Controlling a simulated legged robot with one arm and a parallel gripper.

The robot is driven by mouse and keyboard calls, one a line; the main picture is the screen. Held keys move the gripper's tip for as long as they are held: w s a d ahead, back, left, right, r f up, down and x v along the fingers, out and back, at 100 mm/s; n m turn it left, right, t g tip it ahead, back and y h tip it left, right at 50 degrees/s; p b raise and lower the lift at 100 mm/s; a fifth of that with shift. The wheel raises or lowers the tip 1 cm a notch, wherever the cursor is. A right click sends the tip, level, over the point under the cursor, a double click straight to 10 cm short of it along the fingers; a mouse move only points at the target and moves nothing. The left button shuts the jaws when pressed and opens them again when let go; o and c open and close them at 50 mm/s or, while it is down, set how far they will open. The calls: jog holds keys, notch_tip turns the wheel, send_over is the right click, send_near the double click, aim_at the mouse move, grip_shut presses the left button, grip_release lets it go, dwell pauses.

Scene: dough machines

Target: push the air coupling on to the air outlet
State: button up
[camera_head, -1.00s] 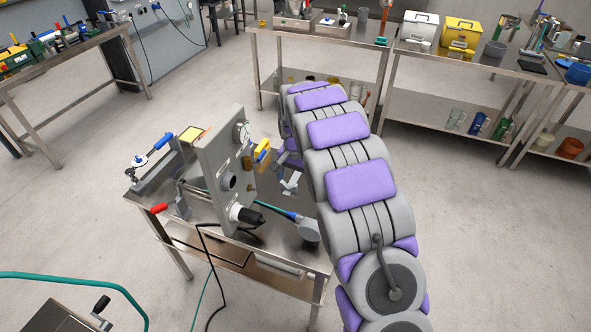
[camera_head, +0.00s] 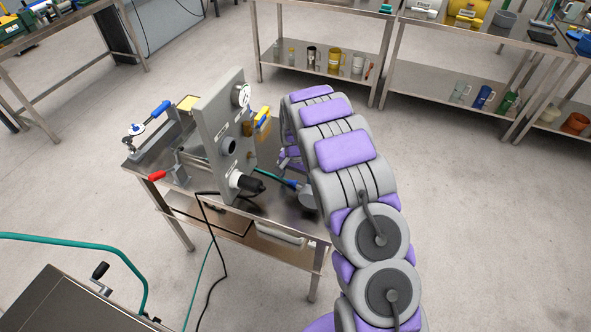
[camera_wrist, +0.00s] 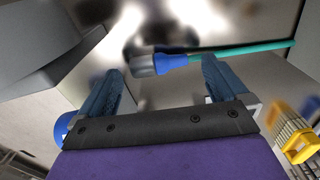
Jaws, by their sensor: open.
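The air coupling (camera_wrist: 173,63) is a blue collar with a grey end on a teal hose (camera_wrist: 245,48). In the wrist view it lies crosswise just beyond my gripper (camera_wrist: 165,80), whose two blue-grey fingers are spread wide. The coupling appears nearly in line with the gap; I cannot tell whether it touches a finger. In the head view the coupling's blue part (camera_head: 289,184) shows on the metal bench, partly behind my arm, and my gripper is mostly hidden there. A grey upright panel (camera_head: 222,140) carries fittings; I cannot clearly identify the air outlet.
The bench (camera_head: 215,188) also holds a red-handled clamp (camera_head: 158,176), a blue-handled device (camera_head: 152,118) and a black plug (camera_head: 250,184) on the panel with a hanging black cable. Open floor surrounds the bench.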

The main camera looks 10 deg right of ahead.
aim_at(296, 182)
jog(key=shift+f, duration=0.85)
jog(key=c, duration=1.1)
jog(key=shift+r+p, duration=0.8)
jog(key=shift+r, duration=1.7)
jog(key=shift+r, duration=0.2)
notch_tip(296, 182, up, 14)
jog(key=f+p, duration=0.1)
jog(key=p, duration=0.2)
jog(key=s+f+n+b, duration=0.2)
jog(key=s+n+b, duration=0.1)
jog(key=s+n, duration=0.45)
jog(key=shift+s+a+r+p, duration=0.15)
jog(key=shift+r+p, duration=0.6)
jog(key=shift+r, duration=1)
jog(key=shift+s+r+p, duration=0.2)
jog(key=shift+r+p, duration=0.55)
jog(key=shift+r, duration=1)
jog(key=shift+s+a+r+p, duration=0.15)
jog(key=shift+r+p, duration=0.6)
jog(key=shift+r, duration=1)
